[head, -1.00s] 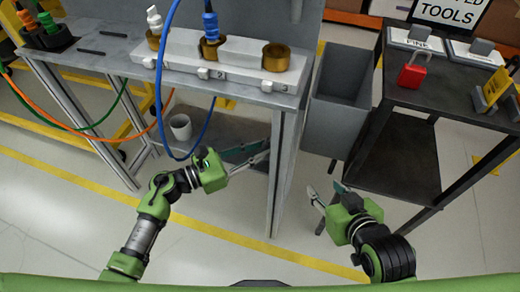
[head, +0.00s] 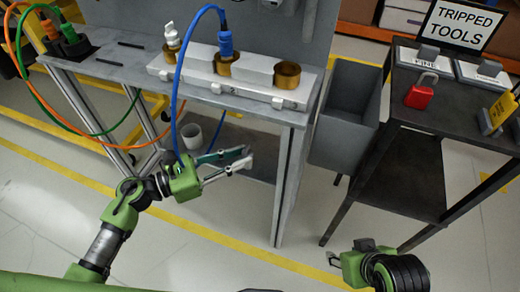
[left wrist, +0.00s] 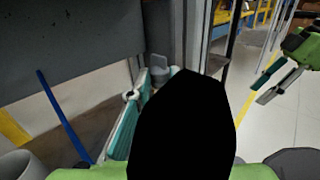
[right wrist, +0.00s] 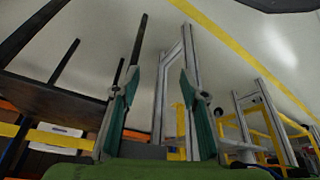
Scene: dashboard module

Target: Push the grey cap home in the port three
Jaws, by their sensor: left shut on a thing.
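Port three (head: 287,74) is the rightmost brass ring on the white block (head: 236,90); it looks empty from above. My left gripper (head: 247,157) is below the bench's front edge, in front of it, pointing right. In the left wrist view, a grey cap with a flat tab (left wrist: 160,63) shows at its fingertips, and the gripper is shut on it. A black shape hides much of that view. My right gripper (right wrist: 154,95) is open and empty in the right wrist view; in the head view it is low on the right, well away from the port.
A white plug (head: 172,38) stands in the left port, a blue connector (head: 225,42) with a looping blue cable (head: 180,85) in the middle one. The cable hangs close to my left gripper. A grey bin (head: 345,120) and dark tool table (head: 450,105) stand right.

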